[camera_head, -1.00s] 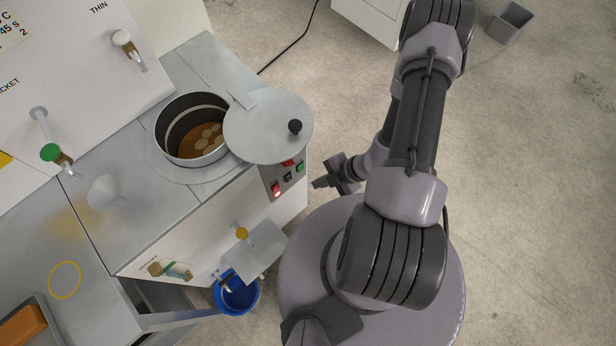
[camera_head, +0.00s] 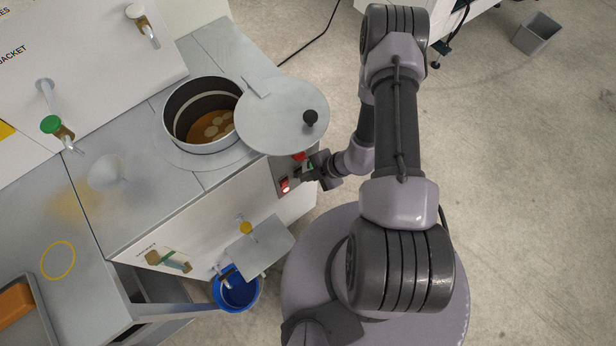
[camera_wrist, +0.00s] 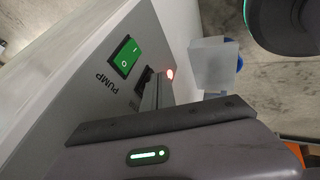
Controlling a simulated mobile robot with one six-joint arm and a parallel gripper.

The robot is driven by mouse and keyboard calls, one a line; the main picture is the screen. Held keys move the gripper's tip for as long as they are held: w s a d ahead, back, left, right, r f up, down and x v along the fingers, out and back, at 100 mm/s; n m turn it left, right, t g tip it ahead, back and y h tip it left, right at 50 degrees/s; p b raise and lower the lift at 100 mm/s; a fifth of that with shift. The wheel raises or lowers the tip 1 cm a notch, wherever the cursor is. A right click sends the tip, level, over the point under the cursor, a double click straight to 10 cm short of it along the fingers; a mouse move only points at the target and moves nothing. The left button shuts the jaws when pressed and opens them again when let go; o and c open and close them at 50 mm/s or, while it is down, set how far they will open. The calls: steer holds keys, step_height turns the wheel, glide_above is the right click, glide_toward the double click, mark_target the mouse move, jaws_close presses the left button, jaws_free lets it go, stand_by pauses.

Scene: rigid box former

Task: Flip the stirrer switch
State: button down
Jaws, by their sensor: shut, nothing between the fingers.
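A switch panel is on the side of the grey machine. In the wrist view it shows a green rocker switch (camera_wrist: 127,55) labelled PUMP, a dark switch (camera_wrist: 144,82) beside it, and a lit red light or switch (camera_wrist: 170,74) farther along. The dark switch is partly covered by my finger and its label is hidden, so I cannot tell whether it is the stirrer switch. My gripper (camera_head: 309,174) is shut and empty, its tips at the panel. In the wrist view the gripper (camera_wrist: 158,92) lies close over the dark switch; contact is unclear.
Above the panel stands an open pot (camera_head: 202,115) with brown liquid, and a round grey lid (camera_head: 282,115) with a black knob overhangs nearby. A red button (camera_head: 299,156) is just above the switches. A grey plate (camera_head: 260,247) and blue bucket (camera_head: 237,292) are below left.

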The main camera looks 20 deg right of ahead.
steer(key=shift+w+a+f, duration=0.1)
steer(key=shift+w, duration=0.1)
steer(key=shift+r+p, duration=0.75)
steer(key=shift+r, duration=0.1)
steer(key=shift+s, duration=0.1)
